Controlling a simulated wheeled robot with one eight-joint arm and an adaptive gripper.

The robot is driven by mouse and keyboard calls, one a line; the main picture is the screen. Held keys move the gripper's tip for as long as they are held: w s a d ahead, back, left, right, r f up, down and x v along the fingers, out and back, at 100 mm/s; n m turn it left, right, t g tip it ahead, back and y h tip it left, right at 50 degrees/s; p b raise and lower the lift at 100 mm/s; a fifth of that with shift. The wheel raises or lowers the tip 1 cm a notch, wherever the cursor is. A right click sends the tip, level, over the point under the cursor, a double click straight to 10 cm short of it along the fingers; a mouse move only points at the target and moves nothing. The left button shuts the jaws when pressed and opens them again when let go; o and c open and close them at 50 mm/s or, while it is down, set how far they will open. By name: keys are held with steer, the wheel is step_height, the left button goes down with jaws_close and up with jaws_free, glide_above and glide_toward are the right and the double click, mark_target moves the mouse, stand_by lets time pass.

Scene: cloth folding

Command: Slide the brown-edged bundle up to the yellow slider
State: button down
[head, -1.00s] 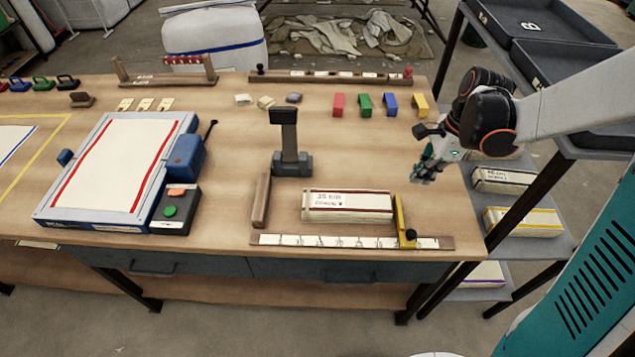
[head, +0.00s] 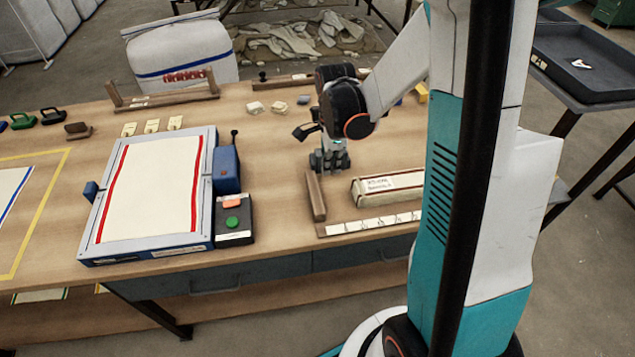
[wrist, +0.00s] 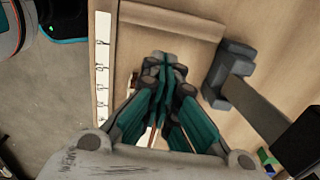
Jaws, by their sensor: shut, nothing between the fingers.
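The brown-edged bundle (head: 388,187) is a long, pale, labelled pack lying on the table behind the marked strip. My own column hides its right end in the head view. In the wrist view my gripper hides nearly all of it. The yellow slider is hidden behind my column in the head view and cannot be made out in the wrist view. My gripper (head: 330,165) is shut and empty, pointing down by the wooden stop, to the left of the bundle. In the wrist view its fingertips (wrist: 163,62) are together, between the strip and the dark stand.
The wooden stop (head: 315,195) stands left of the bundle, and the marked strip (head: 365,224) runs along the table's front. The dark stand (wrist: 232,75) is close beside my gripper. A blue press (head: 226,168) and button box (head: 233,217) lie farther left.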

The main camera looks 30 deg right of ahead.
step_height(320, 180, down, 9)
steer(key=b, duration=0.3)
steer(key=shift+d+f, duration=0.15)
steer(key=d, duration=0.1)
steer(key=b, duration=0.1)
steer(key=s+d, duration=0.1)
steer(key=shift+d+f, duration=0.3)
steer(key=shift+d, duration=0.05)
steer(key=shift+s+d+r, duration=0.1)
steer(key=shift+s+d, duration=0.05)
steer(key=shift+d, duration=0.4)
steer(key=shift+d+b, duration=0.1)
steer(key=shift+b, duration=0.2)
steer(key=shift+s+d, duration=0.3)
steer(key=shift+d, duration=0.65)
steer(key=shift+a, duration=0.1)
